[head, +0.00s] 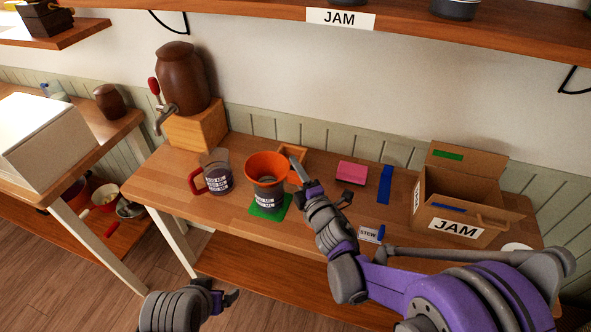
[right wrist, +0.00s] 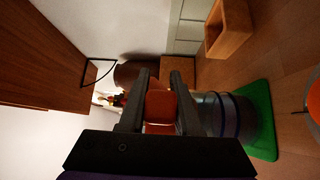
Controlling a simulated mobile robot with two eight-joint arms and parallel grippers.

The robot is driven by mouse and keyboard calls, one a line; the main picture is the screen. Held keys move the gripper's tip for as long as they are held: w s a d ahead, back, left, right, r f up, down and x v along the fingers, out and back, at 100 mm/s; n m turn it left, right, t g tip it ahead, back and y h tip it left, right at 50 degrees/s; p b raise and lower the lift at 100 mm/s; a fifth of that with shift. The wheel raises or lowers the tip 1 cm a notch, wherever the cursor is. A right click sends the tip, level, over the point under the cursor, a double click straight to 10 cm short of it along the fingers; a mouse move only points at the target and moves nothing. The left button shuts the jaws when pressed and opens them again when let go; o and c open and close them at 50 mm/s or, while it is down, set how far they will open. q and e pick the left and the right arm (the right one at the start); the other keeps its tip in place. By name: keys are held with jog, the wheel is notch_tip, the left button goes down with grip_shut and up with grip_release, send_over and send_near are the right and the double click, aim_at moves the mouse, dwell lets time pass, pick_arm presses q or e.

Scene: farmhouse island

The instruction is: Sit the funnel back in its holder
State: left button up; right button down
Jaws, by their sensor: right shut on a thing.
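The orange funnel (head: 268,166) is at the mouth of a clear jug (head: 268,195) with dark contents, which stands on a green mat (head: 285,209). I cannot tell whether its spout is inside the jug. My right gripper (head: 296,172) is shut on the funnel's right side; the right wrist view shows the funnel (right wrist: 160,106) between the fingers, beside the jug (right wrist: 237,115). A small open wooden frame (head: 303,158), likely the holder, stands just behind the funnel and looks empty. My left gripper (head: 228,298) is low in front of the table, its jaws unclear.
A red-handled jug (head: 216,178) stands left of the green mat. A brown dispenser (head: 182,80) on a wooden block is behind it. A pink block (head: 352,172), a blue strip (head: 385,184) and an open JAM box (head: 463,205) are to the right. A shelf (head: 420,30) hangs above.

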pick_arm(q)
jog(key=shift+w+r+p, duration=0.45)
jog(key=shift+r+p, duration=0.1)
jog(key=shift+r, duration=0.3)
jog(key=shift+w+r+p, duration=0.45)
jog(key=shift+r+p, duration=0.05)
jog(key=shift+r, duration=0.35)
pick_arm(e)
notch_tip(320, 180, up, 7)
jog(key=shift+w+d+f, duration=0.1)
